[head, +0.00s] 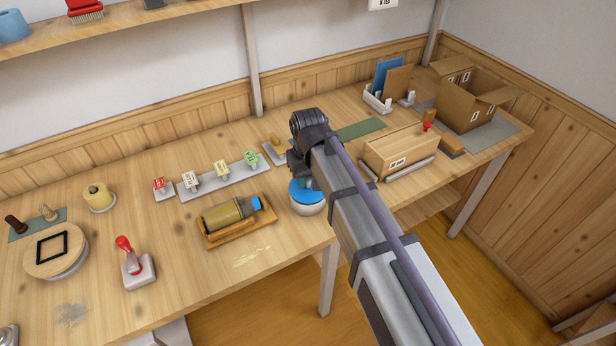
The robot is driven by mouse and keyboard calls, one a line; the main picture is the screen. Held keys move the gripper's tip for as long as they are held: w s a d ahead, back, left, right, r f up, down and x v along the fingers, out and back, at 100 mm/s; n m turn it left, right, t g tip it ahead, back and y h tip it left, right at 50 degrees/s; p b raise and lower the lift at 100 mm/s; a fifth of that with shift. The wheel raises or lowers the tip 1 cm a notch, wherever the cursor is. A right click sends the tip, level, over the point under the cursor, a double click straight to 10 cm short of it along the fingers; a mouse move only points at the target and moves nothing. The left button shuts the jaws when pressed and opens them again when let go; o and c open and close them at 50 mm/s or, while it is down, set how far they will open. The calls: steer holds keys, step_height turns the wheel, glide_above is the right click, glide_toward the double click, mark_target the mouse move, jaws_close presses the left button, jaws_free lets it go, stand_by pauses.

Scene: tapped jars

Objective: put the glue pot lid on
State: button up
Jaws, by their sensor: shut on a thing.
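The glue pot (312,209) is a small white round pot at the table's front edge, right of the wooden tray. Its blue lid (298,196) sits at the pot's mouth and looks about level; I cannot tell whether it is fully seated. My gripper (306,182) comes down over the lid from above and is shut on it, near its middle. The fingertips and the lid's right side are partly hidden by my wrist and arm.
A wooden tray (238,239) with an olive bottle (222,216) lies just left of the pot. A row of tagged stamps (221,168) stands behind. A wooden box (400,152) is to the right.

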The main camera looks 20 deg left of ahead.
steer(key=shift+f+b, duration=0.6)
steer(key=shift+f, duration=0.1)
stand_by(0.3)
steer(key=o, duration=1)
step_height(320, 180, up, 11)
steer(key=p, duration=1.1)
steer(key=shift+r, duration=0.1)
steer(key=shift+f, duration=0.2)
